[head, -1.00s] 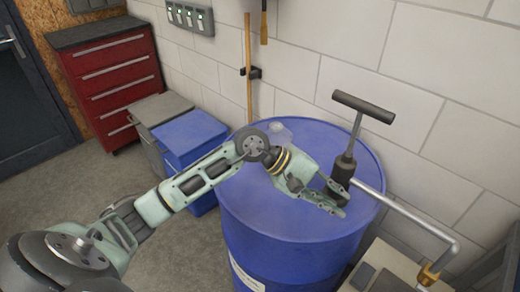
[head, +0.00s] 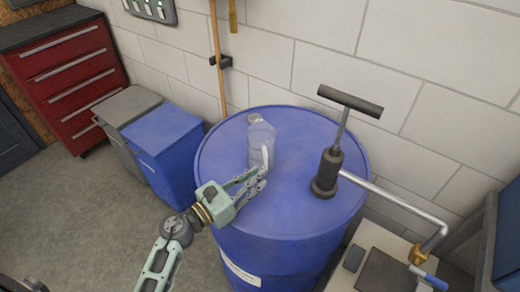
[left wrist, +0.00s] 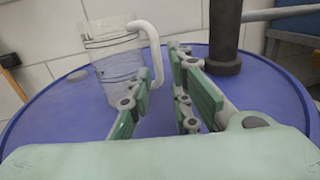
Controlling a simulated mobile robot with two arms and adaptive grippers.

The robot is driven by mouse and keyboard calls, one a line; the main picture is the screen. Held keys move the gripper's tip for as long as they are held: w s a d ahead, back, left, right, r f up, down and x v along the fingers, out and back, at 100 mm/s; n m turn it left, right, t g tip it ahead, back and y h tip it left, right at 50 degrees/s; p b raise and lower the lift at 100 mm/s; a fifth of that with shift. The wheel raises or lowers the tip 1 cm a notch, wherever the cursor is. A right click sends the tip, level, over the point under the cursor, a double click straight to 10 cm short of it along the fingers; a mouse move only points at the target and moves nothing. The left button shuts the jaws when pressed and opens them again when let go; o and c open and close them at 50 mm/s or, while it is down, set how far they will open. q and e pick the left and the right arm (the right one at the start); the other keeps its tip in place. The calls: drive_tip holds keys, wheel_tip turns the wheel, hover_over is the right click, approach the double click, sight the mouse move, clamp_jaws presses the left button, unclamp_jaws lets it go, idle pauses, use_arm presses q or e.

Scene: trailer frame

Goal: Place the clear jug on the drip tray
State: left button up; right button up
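The clear jug (head: 261,138) stands upright on top of the blue drum, left of the pump. Its white handle (head: 265,158) points towards my left gripper. My left gripper (head: 257,180) is open, its fingers reaching to the handle. In the left wrist view, the jug (left wrist: 112,65) is beyond the fingers and its handle (left wrist: 157,50) curves down near the gap between them. I cannot tell whether a finger touches it. A dark square plate (head: 388,272), perhaps the drip tray, lies on the light table under the pump spout.
The blue drum (head: 285,215) carries a dark hand pump (head: 328,170) with a T-handle. Its silver pipe (head: 392,202) runs right to a brass spout with a blue handle. A small dark block (head: 354,258) lies beside the plate.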

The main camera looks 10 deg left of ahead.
use_arm(q)
drive_tip(key=p+x, duration=0.1)
drive_tip(key=x, duration=0.2)
drive_tip(key=shift+w, duration=0.4)
drive_tip(key=shift+w+d+f, duration=0.15)
drive_tip(key=shift+w+d, duration=0.1)
drive_tip(key=shift+w, duration=0.05)
drive_tip(key=shift+w+d+p, duration=0.1)
drive_tip(key=shift+p, duration=0.2)
clamp_jaws()
